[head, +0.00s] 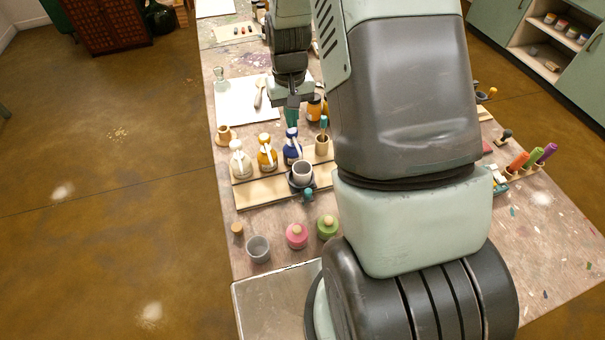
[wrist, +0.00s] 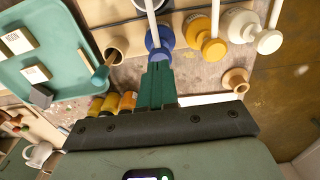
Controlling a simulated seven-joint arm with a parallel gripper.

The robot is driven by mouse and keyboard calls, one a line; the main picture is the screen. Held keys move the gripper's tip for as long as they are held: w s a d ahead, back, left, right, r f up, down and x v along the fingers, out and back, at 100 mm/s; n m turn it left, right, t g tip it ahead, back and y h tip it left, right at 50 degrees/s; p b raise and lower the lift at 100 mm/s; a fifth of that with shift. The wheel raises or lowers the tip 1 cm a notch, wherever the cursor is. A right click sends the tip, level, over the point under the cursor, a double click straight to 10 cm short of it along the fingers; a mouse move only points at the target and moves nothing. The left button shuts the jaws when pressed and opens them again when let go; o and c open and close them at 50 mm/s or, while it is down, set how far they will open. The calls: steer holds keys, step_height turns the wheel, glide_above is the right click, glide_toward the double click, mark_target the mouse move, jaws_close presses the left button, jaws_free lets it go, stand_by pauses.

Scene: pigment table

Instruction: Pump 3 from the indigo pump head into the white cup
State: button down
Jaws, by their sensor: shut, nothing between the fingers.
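The indigo pump bottle (head: 292,152) stands at the right end of a row of three pump bottles on a wooden board. Its blue pump head (wrist: 159,42) and pale spout show in the wrist view. My gripper (head: 291,118) is shut and empty, pointing down just above the indigo pump head. Its teal fingers (wrist: 157,78) show close to that head; I cannot tell whether they touch it. A whitish cup (head: 302,170) stands in a dark holder in front of the indigo bottle. In the wrist view only a sliver of a rim shows at the top edge.
A yellow pump bottle (head: 267,157) and a white pump bottle (head: 239,164) stand to the left. A wooden pot with a teal-handled tool (head: 322,143) stands close on the right. A grey cup (head: 258,249), a pink jar (head: 297,236) and a green jar (head: 327,227) stand in front.

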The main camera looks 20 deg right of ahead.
steer(key=shift+f, duration=0.15)
steer(key=shift+f, duration=1.35)
steer(key=shift+r, duration=1.5)
steer(key=shift+f, duration=1.5)
steer(key=shift+r, duration=1.5)
